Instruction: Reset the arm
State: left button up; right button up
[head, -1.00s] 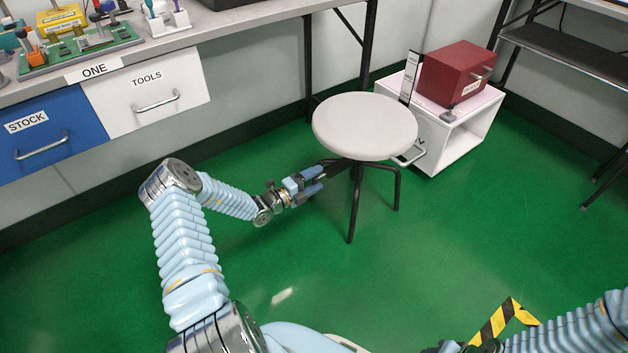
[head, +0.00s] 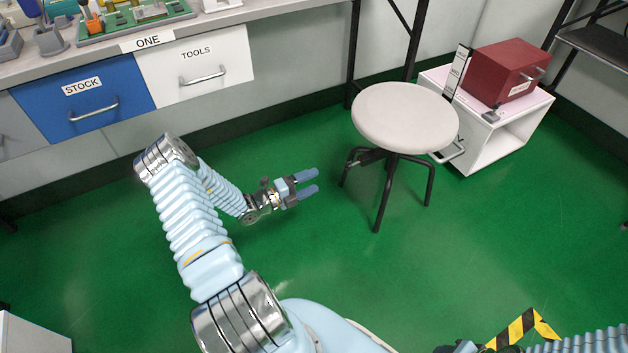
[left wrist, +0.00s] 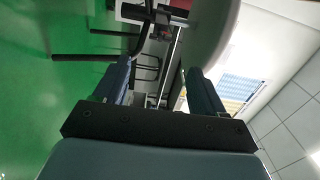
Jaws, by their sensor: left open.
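My left gripper (head: 311,183) is open and empty in the head view, over the green floor to the left of the round stool (head: 405,117). A gap shows between its fingers and the stool's legs in that view. In the left wrist view its two fingers (left wrist: 158,90) stand apart with nothing between them, and the pale stool seat (left wrist: 210,35) shows beyond them. My left arm (head: 187,215) is bent at the elbow. My right arm (head: 575,342) shows only in part at the bottom right; its gripper cannot be made out.
A bench with a blue STOCK drawer (head: 85,98) and a white TOOLS drawer (head: 192,66), both shut, runs along the upper left. A white stand (head: 482,149) with a dark red box (head: 503,72) is right of the stool. Yellow-black tape (head: 520,327) marks the floor. Floor below the gripper is clear.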

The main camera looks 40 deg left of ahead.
dwell(0.3)
pick_arm(q)
jog(key=s+d+f+m+g+h+p, duration=0.1)
jog(key=s+d+m+g+h, duration=0.15)
jog(key=d+m+g, duration=0.45)
jog(key=s+d+f+m+g+h+p, duration=0.1)
jog(key=s+d+m+g, duration=0.15)
jog(key=d+m, duration=0.55)
jog(key=s+d+f+m+g+h+p, duration=0.1)
jog(key=s+d+m+g, duration=0.35)
jog(key=d, duration=0.55)
jog(key=s+d+r+m+g+y+p, duration=0.1)
jog(key=s+d+m+y+p, duration=0.1)
jog(key=m, duration=1.2)
jog(key=s+d+r+m+y+p, duration=0.2)
jog(key=s+d+m+y, duration=0.3)
jog(key=m, duration=0.9)
jog(key=shift+s+g, duration=0.4)
